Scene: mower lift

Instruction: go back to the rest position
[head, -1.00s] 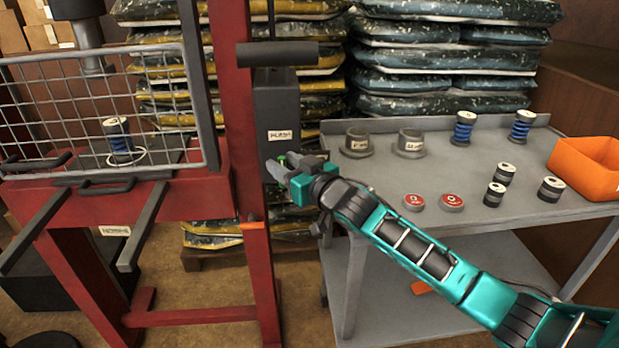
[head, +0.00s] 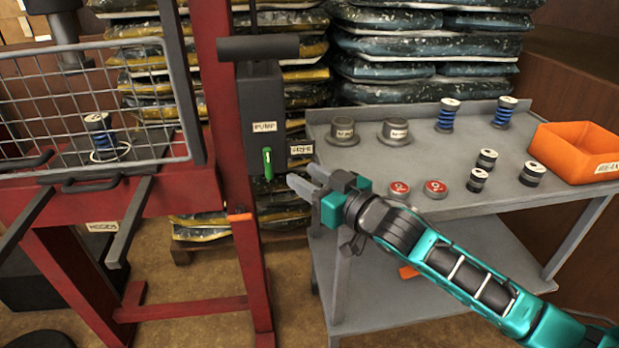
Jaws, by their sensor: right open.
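My right gripper (head: 305,183) is open and empty, at the left front edge of the grey cart (head: 440,209). It is a little right of the pump box (head: 261,110) on the red press frame (head: 228,150). A green lever (head: 267,163) hangs upright on the pump box, clear of the fingers. My right arm comes in from the lower right, over the front of the cart. My left gripper is not in the head view.
On the cart stand two grey cups (head: 394,132), two blue-spring parts (head: 447,115), several black cylinders (head: 533,174), red buttons (head: 436,188) and an orange bin (head: 581,151). A wire guard (head: 85,105) covers a spring part (head: 101,134) in the press. Stacked bags (head: 425,60) stand behind.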

